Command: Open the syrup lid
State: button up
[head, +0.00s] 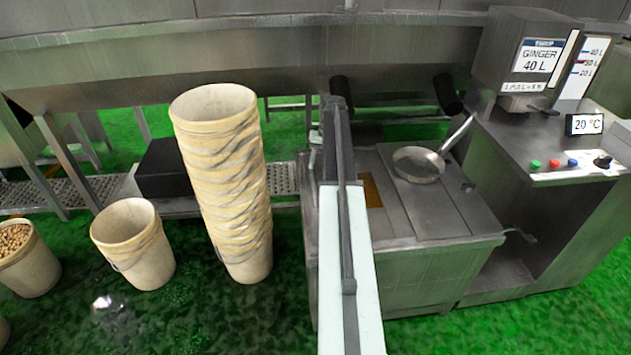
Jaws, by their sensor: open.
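A steel tank with a flat top (397,224) stands right of centre, beside the syrup unit. The syrup unit (515,85) carries a "GINGER 40 L" sign (540,56). My arm reaches up the middle of the view, past the tank's left side. My gripper (336,104) is at its dark far end, apart from the lid panels; its fingers are hard to make out, and nothing shows held.
A tall stack of cream buckets (235,195) stands left of my arm. A single bucket (133,245) and a bucket of brown pieces (24,258) stand farther left. A long steel drum (220,65) spans the back. A control panel (570,165) is at right. Green floor shows at front left.

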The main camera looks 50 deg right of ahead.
aim_at(314, 180)
jog(key=f+b, duration=0.5)
jog(key=w+a+f+b, duration=0.1)
jog(key=f+b, duration=0.1)
jog(key=shift+a+f, duration=0.1)
jog(key=shift+f, duration=0.3)
jog(key=shift+r, duration=0.15)
jog(key=shift+c, duration=0.2)
grip_shut()
jog(key=shift+w, duration=0.15)
dwell(0.5)
